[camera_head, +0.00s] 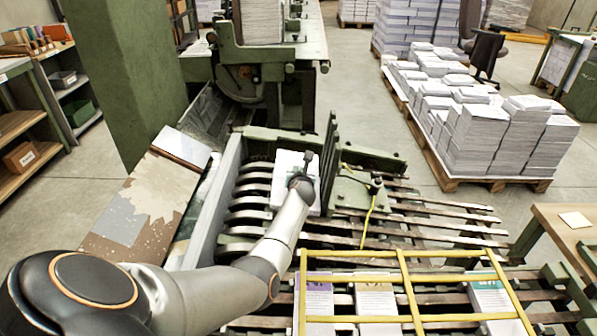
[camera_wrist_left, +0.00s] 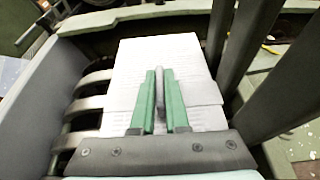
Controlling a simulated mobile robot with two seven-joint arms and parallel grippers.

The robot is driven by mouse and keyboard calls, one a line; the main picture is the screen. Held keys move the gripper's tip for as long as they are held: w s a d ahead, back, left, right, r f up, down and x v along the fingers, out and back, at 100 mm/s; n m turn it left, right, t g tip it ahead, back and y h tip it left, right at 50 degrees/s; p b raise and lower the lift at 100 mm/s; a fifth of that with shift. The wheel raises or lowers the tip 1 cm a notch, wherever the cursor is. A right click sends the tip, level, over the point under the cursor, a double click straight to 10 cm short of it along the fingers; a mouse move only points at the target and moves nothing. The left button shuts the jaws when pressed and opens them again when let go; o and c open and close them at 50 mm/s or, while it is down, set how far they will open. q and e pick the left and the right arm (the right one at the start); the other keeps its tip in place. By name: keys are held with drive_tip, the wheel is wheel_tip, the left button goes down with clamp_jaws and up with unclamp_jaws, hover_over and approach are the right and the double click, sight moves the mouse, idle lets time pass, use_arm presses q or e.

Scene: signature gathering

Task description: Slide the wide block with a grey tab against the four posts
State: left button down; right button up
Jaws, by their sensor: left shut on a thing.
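The wide block (camera_wrist_left: 128,75) is a white, layered stack with a grey tab (camera_wrist_left: 160,90) standing up from its top. It also shows in the head view (camera_head: 287,162), partly hidden by my arm. My left gripper (camera_wrist_left: 161,72) is shut on the tab, with a green finger on each side. The same gripper shows from behind in the head view (camera_head: 303,176). The dark upright posts (camera_wrist_left: 243,45) stand close along the block's right side; they also show in the head view (camera_head: 328,155). I cannot tell whether block and posts touch. My right gripper is not in view.
Curved metal slats (camera_head: 250,190) and a grey side wall (camera_head: 212,200) lie left of the block. A yellow frame (camera_head: 402,285) spans several printed stacks in front. A pallet of white stacks (camera_head: 480,130) stands at the back right.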

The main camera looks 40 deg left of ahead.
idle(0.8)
use_arm(q)
drive_tip(key=c, duration=0.8)
unclamp_jaws()
drive_tip(key=shift+c, duration=0.2)
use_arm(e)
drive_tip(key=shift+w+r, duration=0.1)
use_arm(q)
drive_tip(key=shift+d+r, duration=0.1)
